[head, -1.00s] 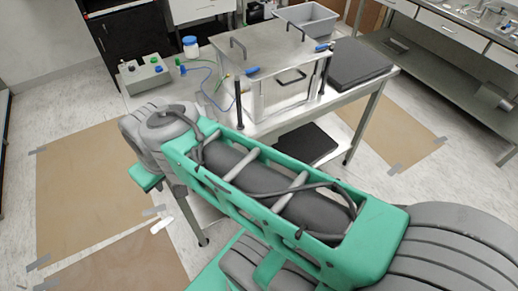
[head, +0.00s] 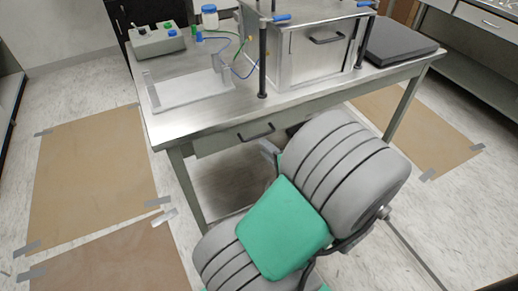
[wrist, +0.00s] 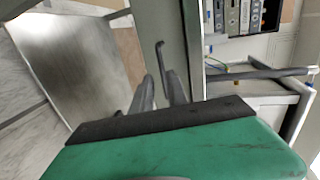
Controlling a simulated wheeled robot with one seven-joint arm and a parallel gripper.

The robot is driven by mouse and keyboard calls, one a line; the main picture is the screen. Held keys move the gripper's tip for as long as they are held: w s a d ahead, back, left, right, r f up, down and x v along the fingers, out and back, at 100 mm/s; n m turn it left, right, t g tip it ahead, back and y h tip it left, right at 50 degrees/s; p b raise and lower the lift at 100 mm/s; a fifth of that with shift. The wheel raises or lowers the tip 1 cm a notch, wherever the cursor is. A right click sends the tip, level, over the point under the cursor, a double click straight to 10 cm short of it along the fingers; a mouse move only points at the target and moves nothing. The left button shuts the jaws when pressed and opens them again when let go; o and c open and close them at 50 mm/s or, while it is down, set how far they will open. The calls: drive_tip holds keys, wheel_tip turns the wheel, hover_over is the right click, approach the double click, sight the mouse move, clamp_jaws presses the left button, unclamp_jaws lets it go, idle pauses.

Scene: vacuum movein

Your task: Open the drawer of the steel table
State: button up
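The steel table (head: 190,122) stands ahead in the head view. Its drawer (head: 225,141) sits under the top at the front, and its front looks flush, so it appears shut. In the wrist view the handle (wrist: 160,58) is a thin dark bar just beyond the fingertips on the grey drawer front (wrist: 166,25). No contact with the handle shows. In the head view my arm mostly hides the gripper.
On the table are a steel chamber (head: 307,58), a control box (head: 158,42), a bracket (head: 185,92), a white jar with a blue lid (head: 209,17) and a dark slab (head: 400,42). Brown sheets (head: 92,180) are taped to the floor. Open floor lies left of the table.

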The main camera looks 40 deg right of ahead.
sight(259, 136)
drive_tip(key=shift+m+h, duration=0.3)
drive_tip(key=x, duration=0.3)
drive_tip(key=d+x, duration=0.1)
drive_tip(key=x, duration=0.3)
drive_tip(key=shift+d+r, duration=0.1)
clamp_jaws()
idle(1.1)
